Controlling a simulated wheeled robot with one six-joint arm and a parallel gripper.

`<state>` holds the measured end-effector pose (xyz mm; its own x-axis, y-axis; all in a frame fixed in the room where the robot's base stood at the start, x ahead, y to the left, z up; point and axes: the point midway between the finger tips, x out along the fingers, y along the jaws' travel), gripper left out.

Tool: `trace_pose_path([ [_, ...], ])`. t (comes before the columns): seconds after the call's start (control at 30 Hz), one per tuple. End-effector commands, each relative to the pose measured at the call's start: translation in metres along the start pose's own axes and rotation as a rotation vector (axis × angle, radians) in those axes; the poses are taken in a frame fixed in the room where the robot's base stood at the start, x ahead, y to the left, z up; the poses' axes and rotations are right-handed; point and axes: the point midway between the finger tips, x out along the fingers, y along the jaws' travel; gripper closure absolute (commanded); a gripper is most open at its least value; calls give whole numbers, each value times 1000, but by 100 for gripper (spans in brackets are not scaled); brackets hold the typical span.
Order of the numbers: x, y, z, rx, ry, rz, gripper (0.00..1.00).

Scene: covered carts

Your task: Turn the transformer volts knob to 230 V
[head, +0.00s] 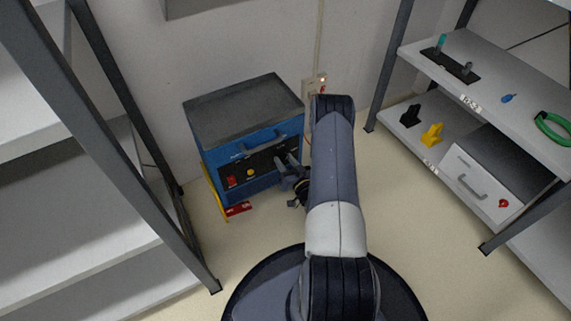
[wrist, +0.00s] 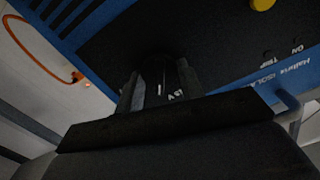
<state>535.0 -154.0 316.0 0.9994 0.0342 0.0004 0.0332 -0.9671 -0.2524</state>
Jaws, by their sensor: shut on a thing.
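The transformer is a blue box (head: 210,155) with a dark grey top, standing on the floor by the wall. Its black front panel (wrist: 220,60) fills much of the wrist view. My gripper (head: 286,171) is at the right part of this panel. In the wrist view my gripper (wrist: 158,82) has its fingers on both sides of the dark volts knob (wrist: 158,92), shut on it. The knob is mostly hidden between the fingers and in shadow. A little white lettering shows beside it, but I cannot read the setting.
The panel also carries a red switch (head: 231,181) and a yellow button (head: 250,172); a blue handle (head: 265,142) is above. An orange cable (wrist: 42,52) runs beside the box. Grey shelves (head: 95,220) stand left, and a shelf rack (head: 500,100) with small items stands right.

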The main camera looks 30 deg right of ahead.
Motion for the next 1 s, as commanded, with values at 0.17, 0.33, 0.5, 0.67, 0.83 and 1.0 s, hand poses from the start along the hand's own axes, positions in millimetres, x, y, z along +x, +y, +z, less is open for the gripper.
trace_pose_path([
  [0.17, 0, 1, 2, 166, -1, 0, 86],
  [0.33, 0, 1, 2, 328, -1, 0, 86],
  [0.5, 0, 1, 2, 489, -1, 0, 86],
  [0.67, 0, 1, 2, 637, -1, 0, 86],
  [0.83, 0, 1, 2, 775, -1, 0, 86],
  [1.0, 0, 1, 2, 886, -1, 1, 86],
])
